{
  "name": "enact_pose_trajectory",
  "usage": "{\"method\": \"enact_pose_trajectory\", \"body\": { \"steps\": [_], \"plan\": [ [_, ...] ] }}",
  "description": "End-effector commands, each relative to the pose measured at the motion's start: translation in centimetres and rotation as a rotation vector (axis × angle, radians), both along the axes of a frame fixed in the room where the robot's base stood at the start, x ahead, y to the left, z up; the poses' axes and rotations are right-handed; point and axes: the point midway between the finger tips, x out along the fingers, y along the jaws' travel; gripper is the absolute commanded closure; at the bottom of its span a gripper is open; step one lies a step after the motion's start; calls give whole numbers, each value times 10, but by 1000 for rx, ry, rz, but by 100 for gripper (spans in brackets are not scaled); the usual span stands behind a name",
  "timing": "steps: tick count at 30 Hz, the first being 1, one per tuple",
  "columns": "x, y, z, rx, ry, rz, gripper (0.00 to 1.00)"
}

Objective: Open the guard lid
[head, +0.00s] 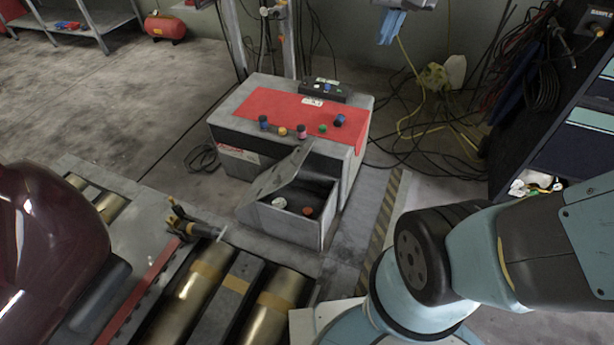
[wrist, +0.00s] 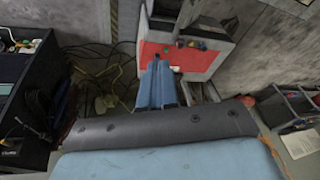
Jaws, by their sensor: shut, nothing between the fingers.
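The guard lid (head: 272,175) is a grey plate on a small grey box (head: 291,228) at the front of the red-topped cabinet. In the head view it stands tilted up from the box's left side, with the dark interior showing. A red button (head: 308,211) and a pale round part (head: 279,202) show inside. My gripper (head: 389,38) is high at the top of the head view, well above and behind the box, touching nothing. Its blue fingers are together and empty in the wrist view (wrist: 158,63). I cannot make out the lid in the wrist view.
The cabinet's red panel (head: 315,114) carries several coloured knobs and also shows in the wrist view (wrist: 190,53). Brass rollers (head: 192,298) lie in front of the box. Cables (head: 425,120) cover the floor at right, near a dark tool cabinet (head: 570,150).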

Motion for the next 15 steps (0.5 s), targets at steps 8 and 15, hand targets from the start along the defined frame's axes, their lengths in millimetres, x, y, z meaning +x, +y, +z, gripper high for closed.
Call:
{"method": "enact_pose_trajectory", "body": {
  "steps": [8, 15],
  "plan": [
    [-25, 3, -24, 25, 26, 12, 100],
    [-22, 11, -47, 86, 104, 3, 100]
  ]
}}
